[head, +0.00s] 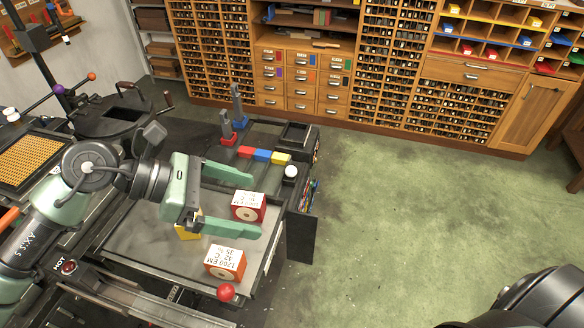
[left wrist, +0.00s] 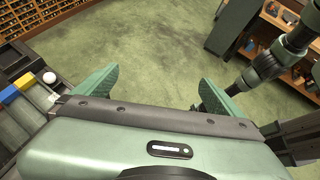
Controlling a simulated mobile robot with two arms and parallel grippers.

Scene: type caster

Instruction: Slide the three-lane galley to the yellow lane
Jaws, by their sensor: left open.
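The galley's lanes appear to be marked by a row of red (head: 245,152), blue (head: 262,155) and yellow (head: 280,158) blocks on the dark press bed in the head view. A white ball knob (head: 291,172) stands beside the yellow block. My right gripper does not show clearly.
A red box (head: 248,207) and an orange box (head: 225,263) sit below and beside my left fingers, with a yellow one (head: 188,233) partly hidden. A red ball handle (head: 226,292) is at the front. Wooden cabinets (head: 300,80) line the back; the green floor (head: 400,200) is clear.

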